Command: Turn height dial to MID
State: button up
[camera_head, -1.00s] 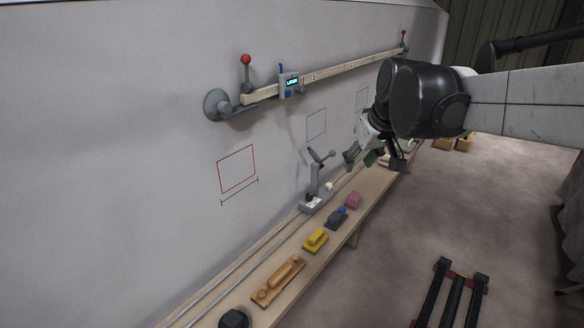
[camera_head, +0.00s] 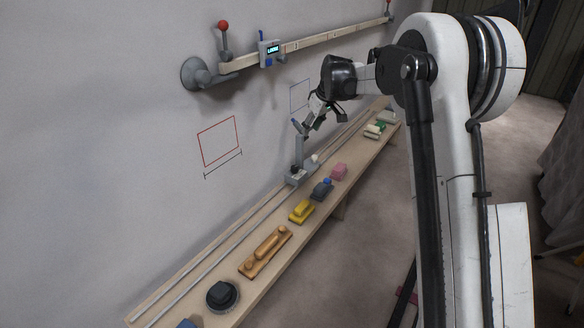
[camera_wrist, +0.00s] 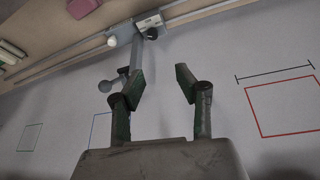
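A grey upright fixture (camera_head: 299,155) stands on a base on the long wooden ledge. Its base carries a dark knob and a pale round knob, both small in the head view. In the wrist view the dark knob (camera_wrist: 152,33) sits beside a light plate, and the pale knob (camera_wrist: 112,41) is nearby. I cannot read any MID mark or tell for sure which knob is the height dial. My gripper (camera_head: 312,124) is near the fixture's top in the head view. In the wrist view my gripper (camera_wrist: 161,84) is open and empty, its left finger overlapping the post.
A wooden rail (camera_head: 320,41) with a small display box (camera_head: 270,52) is on the wall above. The ledge (camera_head: 225,262) holds a yellow block (camera_head: 302,211), a wooden sanding block (camera_head: 266,250), a pink block (camera_head: 339,172) and other tools. Floor right of the ledge is open.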

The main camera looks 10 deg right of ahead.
jog(key=n, duration=0.2)
send_near(295, 167)
jog(key=shift+y, duration=0.3)
jog(key=b+x, duration=0.2)
jog(key=x, duration=0.7)
jog(key=shift+w+d+f+b, duration=0.15)
jog(key=shift+f+b, duration=0.05)
jog(key=shift+b, duration=0.2)
jog(key=shift+c, duration=0.5)
grip_shut()
